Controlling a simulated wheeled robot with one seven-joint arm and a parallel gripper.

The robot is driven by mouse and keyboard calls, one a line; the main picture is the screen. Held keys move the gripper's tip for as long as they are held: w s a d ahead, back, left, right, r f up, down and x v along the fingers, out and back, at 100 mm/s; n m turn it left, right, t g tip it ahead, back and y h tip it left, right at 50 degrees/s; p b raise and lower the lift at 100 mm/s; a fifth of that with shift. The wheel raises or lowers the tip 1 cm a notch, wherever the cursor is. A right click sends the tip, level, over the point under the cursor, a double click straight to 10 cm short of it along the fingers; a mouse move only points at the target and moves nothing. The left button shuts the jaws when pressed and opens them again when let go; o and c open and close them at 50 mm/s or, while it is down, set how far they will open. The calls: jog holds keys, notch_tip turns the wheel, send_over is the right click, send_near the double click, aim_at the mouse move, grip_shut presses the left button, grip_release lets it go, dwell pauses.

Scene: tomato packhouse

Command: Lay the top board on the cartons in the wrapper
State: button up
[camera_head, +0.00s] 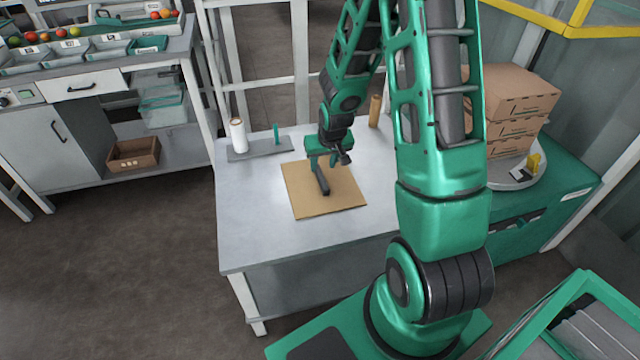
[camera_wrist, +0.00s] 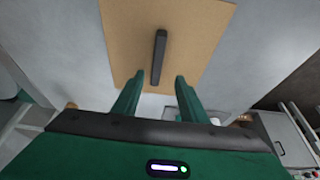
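The top board (camera_head: 345,195) is a flat square brown sheet lying on the grey table. A black bar handle (camera_head: 322,182) stands up from its middle; the handle also shows in the wrist view (camera_wrist: 160,58). My gripper (camera_head: 323,160) is above the board, pointing down. In the wrist view my gripper (camera_wrist: 160,78) has its two green fingers apart, with the handle's near end lined up between the tips. I cannot tell if the tips reach down to it. The brown cartons (camera_head: 512,95) are stacked on the wrapper's round pale turntable (camera_head: 500,172) at the right.
The wrapper has a green base (camera_head: 540,210). A white roll (camera_head: 238,135) and a green peg stand on a grey plate at the table's back left. A brown cylinder (camera_head: 375,110) stands at the back. Yellow framing (camera_head: 540,18) is at upper right. The table's front left is clear.

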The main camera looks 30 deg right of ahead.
aim_at(321, 177)
jog(key=shift+d+x, duration=0.15)
jog(key=shift+x, duration=2.25)
jog(key=shift+d+x, duration=0.1)
jog(key=shift+x, duration=2.35)
jog(key=shift+s, duration=0.15)
grip_shut()
